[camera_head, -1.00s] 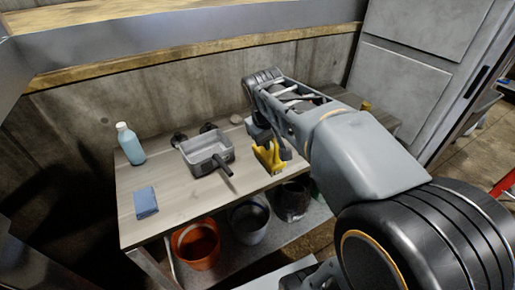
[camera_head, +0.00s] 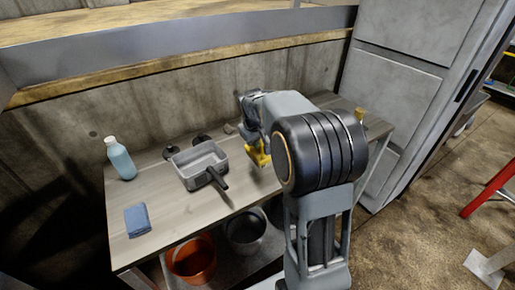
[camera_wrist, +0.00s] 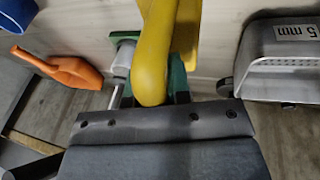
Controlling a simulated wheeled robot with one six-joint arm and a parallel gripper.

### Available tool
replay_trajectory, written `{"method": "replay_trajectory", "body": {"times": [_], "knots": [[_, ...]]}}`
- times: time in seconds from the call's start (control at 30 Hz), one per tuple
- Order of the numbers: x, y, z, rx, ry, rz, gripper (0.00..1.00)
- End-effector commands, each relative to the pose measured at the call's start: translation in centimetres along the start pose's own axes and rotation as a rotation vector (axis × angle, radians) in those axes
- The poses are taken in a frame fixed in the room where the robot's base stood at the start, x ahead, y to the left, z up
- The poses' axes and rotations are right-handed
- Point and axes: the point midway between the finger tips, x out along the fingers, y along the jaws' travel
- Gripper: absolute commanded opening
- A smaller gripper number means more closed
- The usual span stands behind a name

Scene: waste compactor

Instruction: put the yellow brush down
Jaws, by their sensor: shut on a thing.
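The yellow brush (camera_head: 258,155) shows as a small yellow shape under the end of my arm, over the right part of the workbench (camera_head: 160,215). In the wrist view its curved yellow body (camera_wrist: 155,55) rises from the dark jaws. My gripper (camera_wrist: 155,103) is shut on it; in the head view my gripper (camera_head: 254,132) is partly hidden by my arm. I cannot tell whether the brush touches the bench top. A green part (camera_wrist: 177,75) shows right behind the yellow in the wrist view.
Buckets (camera_head: 192,262) are below. The wrist view shows an orange scoop (camera_wrist: 65,70) and a metal box marked 5 mm (camera_wrist: 285,60). The bench front is clear.

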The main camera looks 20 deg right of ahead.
Motion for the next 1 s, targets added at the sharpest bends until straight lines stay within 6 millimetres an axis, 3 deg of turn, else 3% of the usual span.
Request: {"method": "replay_trajectory", "body": {"times": [0.17,0.47,0.9,0.93,1.0], "knots": [[0.6,0.1,-0.3,-0.001,-0.001,0.0,0.0],[4.1,-0.6,-0.1,-0.002,-0.001,-0.001,0.0],[4.7,-0.7,0.1,-0.001,0.001,0.0,0.0],[4.6,-0.7,0.0,-0.001,0.0,0.0,0.21],[4.6,-0.7,0.1,-0.001,0.0,-0.001,0.28]]}}
